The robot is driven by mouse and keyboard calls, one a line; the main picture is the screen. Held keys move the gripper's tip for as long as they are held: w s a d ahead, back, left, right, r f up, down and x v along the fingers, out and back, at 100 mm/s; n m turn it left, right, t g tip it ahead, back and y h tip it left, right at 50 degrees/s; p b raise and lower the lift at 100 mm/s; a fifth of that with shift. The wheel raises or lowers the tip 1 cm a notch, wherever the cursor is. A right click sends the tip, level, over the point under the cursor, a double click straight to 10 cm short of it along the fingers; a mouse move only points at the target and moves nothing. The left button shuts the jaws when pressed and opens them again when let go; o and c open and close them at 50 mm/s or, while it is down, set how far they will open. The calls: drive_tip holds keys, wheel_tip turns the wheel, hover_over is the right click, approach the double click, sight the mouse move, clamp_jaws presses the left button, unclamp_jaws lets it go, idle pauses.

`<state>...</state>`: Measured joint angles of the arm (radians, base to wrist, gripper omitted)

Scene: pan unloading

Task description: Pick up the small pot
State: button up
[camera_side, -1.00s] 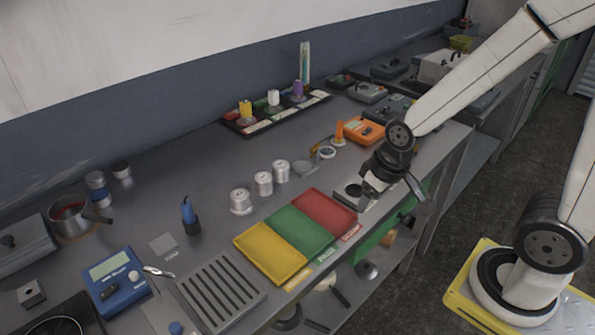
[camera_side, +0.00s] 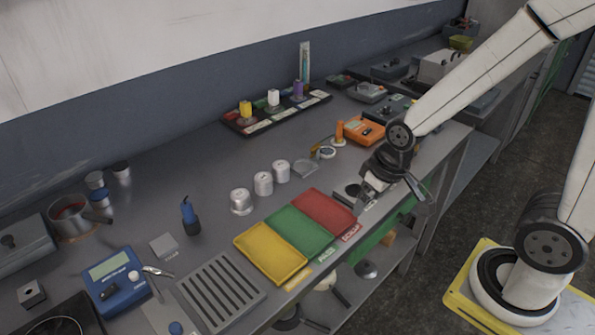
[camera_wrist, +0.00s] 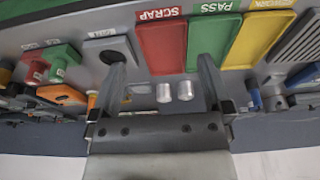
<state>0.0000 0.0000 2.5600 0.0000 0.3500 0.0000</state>
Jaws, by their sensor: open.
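A small metal pot (camera_side: 73,222) with a reddish inside and a dark handle stands upright at the far left of the bench in the side view. I cannot make it out with certainty in the wrist view. My gripper (camera_side: 368,197) is at the bench's front edge, to the right of the red tray and far from the pot. In the wrist view, my gripper (camera_wrist: 162,88) has its two fingers wide apart with nothing held between them.
Yellow (camera_side: 270,254), green (camera_side: 301,230) and red (camera_side: 324,208) trays lie between my gripper and the pot. Three white cylinders (camera_side: 263,184), a blue-handled tool (camera_side: 190,216), a slotted grey plate (camera_side: 220,290) and a blue device (camera_side: 117,279) also stand there. A dark rack (camera_side: 262,124) is behind.

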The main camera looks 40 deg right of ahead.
drive_tip(key=n+g, duration=0.2)
drive_tip(key=n, duration=1.2)
hover_over(239, 193)
drive_tip(key=s+d, duration=0.1)
drive_tip(key=shift+s+d+f, duration=0.1)
drive_tip(key=shift+s+f, duration=0.1)
drive_tip(key=shift+f, duration=0.3)
drive_tip(key=shift+w+a+f+g, duration=0.2)
drive_tip(key=shift+w+a+g, duration=0.1)
drive_tip(key=shift+w+a, duration=0.25)
drive_tip(key=shift+f, duration=3.9)
